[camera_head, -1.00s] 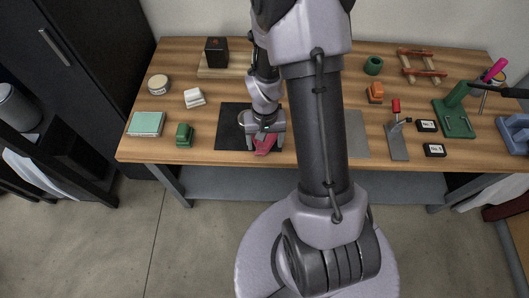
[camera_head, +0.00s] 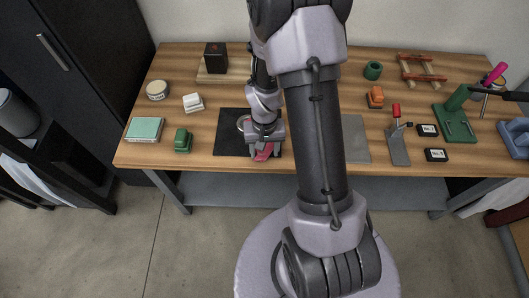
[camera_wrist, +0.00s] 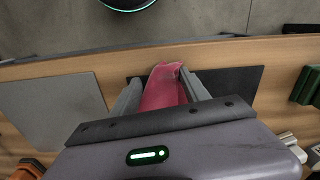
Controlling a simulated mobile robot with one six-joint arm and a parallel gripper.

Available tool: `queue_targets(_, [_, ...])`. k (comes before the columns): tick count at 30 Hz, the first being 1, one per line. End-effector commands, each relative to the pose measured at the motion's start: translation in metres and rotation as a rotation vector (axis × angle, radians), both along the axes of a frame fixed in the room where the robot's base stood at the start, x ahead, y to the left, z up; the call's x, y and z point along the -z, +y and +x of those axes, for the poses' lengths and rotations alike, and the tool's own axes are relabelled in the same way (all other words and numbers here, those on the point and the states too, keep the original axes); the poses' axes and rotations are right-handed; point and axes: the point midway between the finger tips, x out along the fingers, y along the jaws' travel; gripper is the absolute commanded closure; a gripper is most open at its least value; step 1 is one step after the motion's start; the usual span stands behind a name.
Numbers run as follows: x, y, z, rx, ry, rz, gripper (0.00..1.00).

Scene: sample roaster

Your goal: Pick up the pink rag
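The pink rag (camera_head: 263,154) lies at the front edge of the dark mat (camera_head: 229,137) on the wooden bench. My gripper (camera_head: 266,152) is low over the rag, pointing down, with a finger on either side of it. In the wrist view my gripper (camera_wrist: 161,76) has its fingers spread apart, and the rag (camera_wrist: 164,90) shows between them. The right finger looks close to the rag, and a narrow strip of mat shows by the left one. Contact at the tips is hard to see.
Left of the mat are a green block (camera_head: 182,140), a teal box (camera_head: 144,129) and a white stack (camera_head: 193,102). The bench's front edge is close to the rag.

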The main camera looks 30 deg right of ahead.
Motion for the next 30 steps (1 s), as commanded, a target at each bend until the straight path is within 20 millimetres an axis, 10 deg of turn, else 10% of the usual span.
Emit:
queue_targets(15, [0.000,0.000,0.000,0.000,0.001,0.000,1.00])
queue_targets(25, [-0.002,0.000,0.000,0.000,0.000,0.000,1.00])
queue_targets(30, [-0.038,0.000,0.000,0.000,0.000,0.000,1.00])
